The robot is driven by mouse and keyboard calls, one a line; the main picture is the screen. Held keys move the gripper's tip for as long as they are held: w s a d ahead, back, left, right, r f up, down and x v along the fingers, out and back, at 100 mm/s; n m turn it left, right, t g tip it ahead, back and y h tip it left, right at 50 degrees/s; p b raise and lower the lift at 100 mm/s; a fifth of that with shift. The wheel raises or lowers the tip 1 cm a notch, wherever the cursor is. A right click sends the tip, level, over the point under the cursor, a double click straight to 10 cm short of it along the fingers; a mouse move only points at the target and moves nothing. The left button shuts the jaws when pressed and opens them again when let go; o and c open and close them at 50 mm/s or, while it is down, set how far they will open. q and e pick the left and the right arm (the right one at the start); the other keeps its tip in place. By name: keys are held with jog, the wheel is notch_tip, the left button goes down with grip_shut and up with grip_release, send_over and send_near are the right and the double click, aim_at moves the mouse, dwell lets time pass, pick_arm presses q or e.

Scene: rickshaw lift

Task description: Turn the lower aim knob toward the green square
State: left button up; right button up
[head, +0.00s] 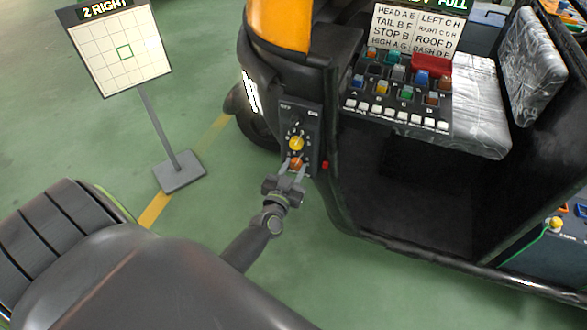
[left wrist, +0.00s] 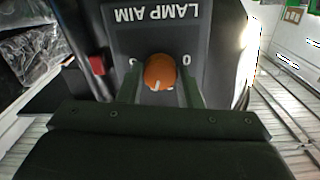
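The lower aim knob (head: 296,163) is orange and sits below a yellow knob (head: 296,143) on the rickshaw's dark front panel. In the left wrist view the orange knob (left wrist: 159,70) shows a pale pointer mark at its lower edge, under the label LAMP AIM. My left gripper (head: 292,172) is at this knob, with one finger on each side. In the left wrist view narrow gaps show between the fingers and the knob, so it looks open around it. My right gripper is not in view.
The board stands on a grey post and base (head: 180,171), left of the rickshaw, under a "2 RIGHT" sign (head: 104,8). A small red block (head: 325,165) is right of the knob panel. A button console (head: 400,90) and silver seat (head: 480,105) are farther right. Green floor is open.

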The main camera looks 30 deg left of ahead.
pick_arm(q)
jog(key=c, duration=0.3)
jog(key=n, duration=0.3)
jog(key=shift+n, duration=0.4)
jog(key=n, duration=0.3)
jog(key=shift+n, duration=0.3)
jog(key=n, duration=0.4)
jog(key=shift+f, duration=0.1)
jog(key=shift+n+b, duration=0.4)
jog(key=shift+n, duration=1.7)
